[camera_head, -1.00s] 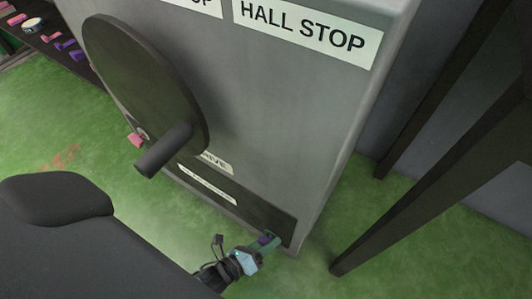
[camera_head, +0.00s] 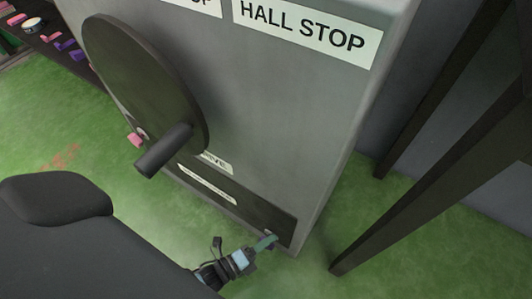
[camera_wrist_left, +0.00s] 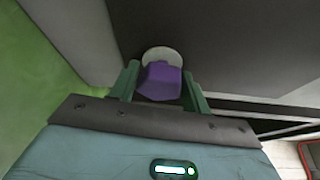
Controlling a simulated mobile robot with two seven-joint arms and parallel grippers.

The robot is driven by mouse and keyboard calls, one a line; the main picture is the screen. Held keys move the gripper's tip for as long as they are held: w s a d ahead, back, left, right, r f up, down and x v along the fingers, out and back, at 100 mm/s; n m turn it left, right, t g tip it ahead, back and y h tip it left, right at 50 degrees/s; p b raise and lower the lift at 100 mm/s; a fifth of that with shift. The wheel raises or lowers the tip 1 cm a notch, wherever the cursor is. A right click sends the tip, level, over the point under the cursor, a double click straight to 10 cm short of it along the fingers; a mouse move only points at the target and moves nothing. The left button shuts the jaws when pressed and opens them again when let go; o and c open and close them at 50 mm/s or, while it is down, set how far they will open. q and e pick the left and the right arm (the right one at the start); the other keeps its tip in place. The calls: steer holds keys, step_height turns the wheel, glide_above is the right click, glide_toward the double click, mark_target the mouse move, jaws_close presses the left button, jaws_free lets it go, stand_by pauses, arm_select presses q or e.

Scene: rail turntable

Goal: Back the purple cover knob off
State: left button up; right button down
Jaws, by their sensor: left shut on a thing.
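The purple cover knob (camera_wrist_left: 160,82) shows in the left wrist view, in front of a pale round disc (camera_wrist_left: 162,55) on the dark cover. My left gripper (camera_wrist_left: 160,86) has its green fingers on either side of the knob and is shut on it. In the head view my left gripper (camera_head: 268,242) is at the lower right end of the dark cover strip (camera_head: 240,201), at the foot of the grey cabinet. The knob is mostly hidden there by the fingers. My right gripper is not in view.
The grey cabinet (camera_head: 270,110) carries a large dark disc (camera_head: 140,85) with a handle (camera_head: 163,150) sticking out. A dark leg (camera_head: 430,180) stands at the right. Green floor (camera_head: 345,200) is clear between.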

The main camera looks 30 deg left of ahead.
arm_select(q)
steer(key=shift+n, duration=0.6)
steer(key=o, duration=1)
steer(key=shift+c, duration=0.2)
steer(key=p+v, duration=0.2)
steer(key=v, duration=0.6)
steer(key=shift+f, duration=0.2)
steer(key=shift+o, duration=0.2)
